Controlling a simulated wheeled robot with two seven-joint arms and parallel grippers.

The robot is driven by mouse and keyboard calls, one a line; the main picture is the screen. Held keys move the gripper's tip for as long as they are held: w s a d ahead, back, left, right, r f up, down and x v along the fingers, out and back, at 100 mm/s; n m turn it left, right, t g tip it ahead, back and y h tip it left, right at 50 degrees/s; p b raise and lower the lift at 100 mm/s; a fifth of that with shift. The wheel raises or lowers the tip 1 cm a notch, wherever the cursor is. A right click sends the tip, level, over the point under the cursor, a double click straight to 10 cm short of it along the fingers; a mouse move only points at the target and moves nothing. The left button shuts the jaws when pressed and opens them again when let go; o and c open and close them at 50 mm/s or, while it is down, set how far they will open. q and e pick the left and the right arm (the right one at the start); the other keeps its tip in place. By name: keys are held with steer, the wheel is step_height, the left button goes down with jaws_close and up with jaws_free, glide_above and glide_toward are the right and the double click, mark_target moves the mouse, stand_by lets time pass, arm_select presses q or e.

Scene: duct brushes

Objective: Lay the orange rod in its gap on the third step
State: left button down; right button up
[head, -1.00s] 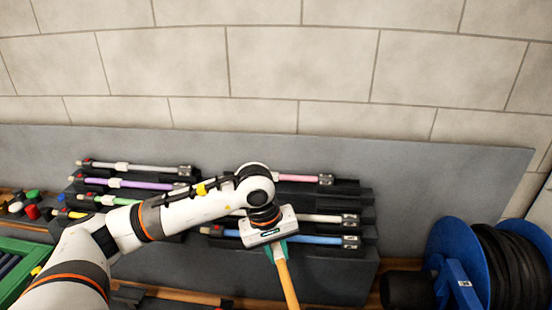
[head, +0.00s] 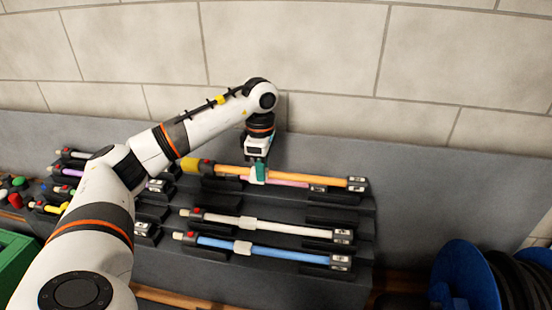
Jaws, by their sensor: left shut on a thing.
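The orange rod (head: 310,178) lies across the view over the upper right part of the dark stepped rack (head: 355,205), with a yellow piece (head: 190,165) at its left end. My left gripper (head: 259,172) points down and is shut on it, left of its middle. The rod partly covers a pink rod (head: 290,184) just below it in the picture. I cannot tell whether the orange rod touches the rack. A bare strip of step shows between the pink rod and a white rod (head: 290,229). My right gripper is out of view.
A blue rod (head: 270,250) lies on the rack in front of the white one. More rods lie at the left, partly behind my arm. A blue reel (head: 465,280) stands at lower right, and a green crate (head: 12,258) at lower left. A grey panel (head: 420,180) rises behind.

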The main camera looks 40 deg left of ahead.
arm_select(q)
steer(key=f+b, duration=0.2)
steer(key=s+f+b, duration=0.1)
steer(key=f+b, duration=0.1)
steer(key=f, duration=0.1)
steer(key=shift+s, duration=0.15)
steer(key=shift+s+f+b, duration=0.1)
steer(key=shift+b, duration=0.2)
steer(key=shift+f, duration=0.1)
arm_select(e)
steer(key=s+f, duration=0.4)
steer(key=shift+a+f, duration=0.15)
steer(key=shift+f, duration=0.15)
arm_select(q)
steer(key=shift+f, duration=0.35)
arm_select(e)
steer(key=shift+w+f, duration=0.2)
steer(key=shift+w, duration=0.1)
arm_select(q)
steer(key=shift+f+b, duration=0.2)
steer(key=shift+b, duration=0.15)
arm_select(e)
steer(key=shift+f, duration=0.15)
